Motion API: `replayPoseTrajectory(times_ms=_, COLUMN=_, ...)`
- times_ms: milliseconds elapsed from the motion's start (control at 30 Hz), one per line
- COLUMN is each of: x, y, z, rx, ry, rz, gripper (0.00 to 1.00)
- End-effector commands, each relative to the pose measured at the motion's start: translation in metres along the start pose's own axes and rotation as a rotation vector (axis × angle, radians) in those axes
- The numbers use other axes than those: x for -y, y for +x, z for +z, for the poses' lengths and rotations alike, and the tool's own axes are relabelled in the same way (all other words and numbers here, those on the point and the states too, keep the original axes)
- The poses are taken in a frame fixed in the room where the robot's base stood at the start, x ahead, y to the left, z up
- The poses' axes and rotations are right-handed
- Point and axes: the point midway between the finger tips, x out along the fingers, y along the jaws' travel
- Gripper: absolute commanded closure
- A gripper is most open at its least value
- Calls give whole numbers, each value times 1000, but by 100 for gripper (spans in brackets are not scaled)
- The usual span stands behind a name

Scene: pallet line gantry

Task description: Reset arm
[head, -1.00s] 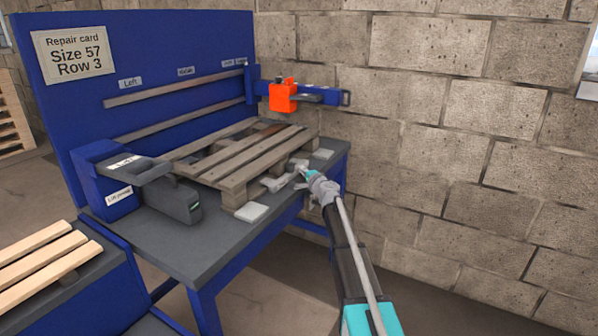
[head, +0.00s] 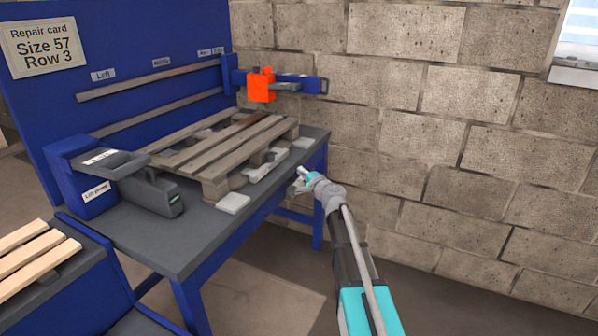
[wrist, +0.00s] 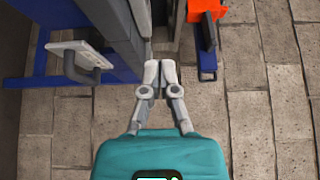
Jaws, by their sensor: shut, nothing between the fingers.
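My gripper (head: 303,181) is at the right front edge of the grey-topped workbench (head: 190,250), apart from the pallet. In the wrist view my gripper (wrist: 160,68) has its two fingertips together, with nothing between them. A worn wooden pallet (head: 215,160) lies on the bench to the left of my gripper. My arm reaches up to it from the lower right of the head view.
An orange block (head: 262,86) sits on a blue arm by the stone wall (head: 450,130). A blue and grey lift device (head: 95,175) stands at the bench's left. Light slats (head: 30,255) lie at far left. Floor right of the bench is clear.

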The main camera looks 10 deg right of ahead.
Motion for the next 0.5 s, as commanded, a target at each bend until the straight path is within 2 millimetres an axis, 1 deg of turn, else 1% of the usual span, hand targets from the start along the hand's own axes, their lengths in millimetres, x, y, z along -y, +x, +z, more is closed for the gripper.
replayPoseTrajectory(times_ms=233, x=0, y=0, z=1, rx=1, ry=-1, rz=0, gripper=100)
replayPoseTrajectory(times_ms=333, x=-1, y=-1, z=4, rx=10, ry=-9, rz=5, gripper=100)
replayPoseTrajectory(times_ms=433, x=-4, y=-4, z=14, rx=35, ry=-37, rz=19, gripper=100)
replayPoseTrajectory(times_ms=500, x=-7, y=-8, z=25, rx=67, ry=-70, rz=37, gripper=100)
